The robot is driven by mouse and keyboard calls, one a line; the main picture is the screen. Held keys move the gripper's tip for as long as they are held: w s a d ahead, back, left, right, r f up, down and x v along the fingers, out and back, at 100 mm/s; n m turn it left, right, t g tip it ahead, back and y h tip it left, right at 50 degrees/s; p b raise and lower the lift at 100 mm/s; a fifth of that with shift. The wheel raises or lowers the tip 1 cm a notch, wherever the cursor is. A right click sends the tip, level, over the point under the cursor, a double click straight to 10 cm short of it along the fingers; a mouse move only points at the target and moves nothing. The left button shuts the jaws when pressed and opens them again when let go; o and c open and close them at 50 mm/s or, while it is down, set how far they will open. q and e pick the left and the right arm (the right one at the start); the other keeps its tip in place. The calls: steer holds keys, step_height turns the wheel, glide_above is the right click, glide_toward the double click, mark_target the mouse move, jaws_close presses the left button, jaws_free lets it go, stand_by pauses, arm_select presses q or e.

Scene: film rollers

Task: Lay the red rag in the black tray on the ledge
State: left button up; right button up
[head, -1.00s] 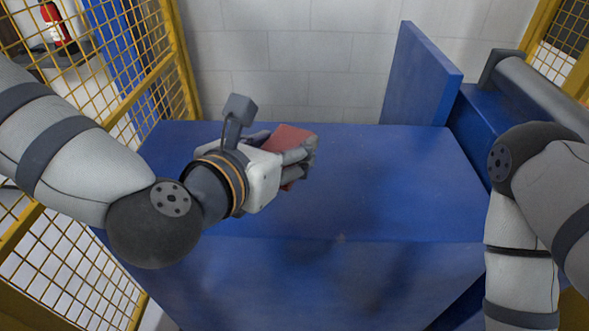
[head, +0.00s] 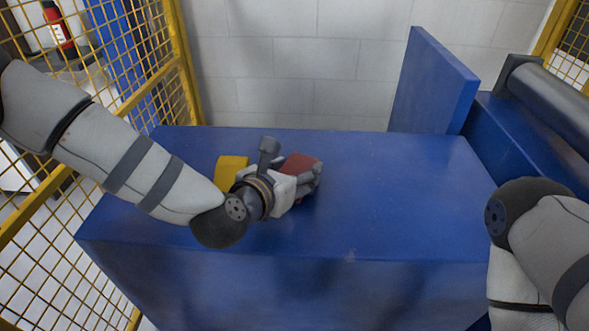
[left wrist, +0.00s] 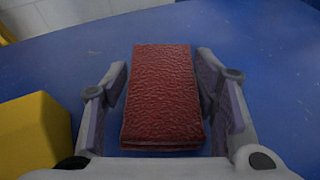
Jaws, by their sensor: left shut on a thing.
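The red rag (head: 300,166) is a folded, textured red block shape. It sits between the fingers of my left gripper (head: 305,178), over the blue surface (head: 390,190) left of its middle. In the left wrist view the rag (left wrist: 160,95) lies lengthwise between the two fingers of the left gripper (left wrist: 165,100), which is shut on it. Whether the rag touches the surface I cannot tell. No black tray shows in either view. The right arm is at the right edge, but its gripper is out of view.
A yellow block (head: 230,170) stands on the blue surface just left of my left gripper; it also shows in the left wrist view (left wrist: 32,135). An upright blue panel (head: 432,85) and a grey roller (head: 550,95) are at right. Yellow mesh fencing (head: 184,80) is at left. The surface's right half is clear.

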arm_select(q)
steer(key=shift+f, duration=0.25)
steer(key=o, duration=1)
steer(key=shift+r, duration=0.1)
steer(key=shift+o, duration=0.2)
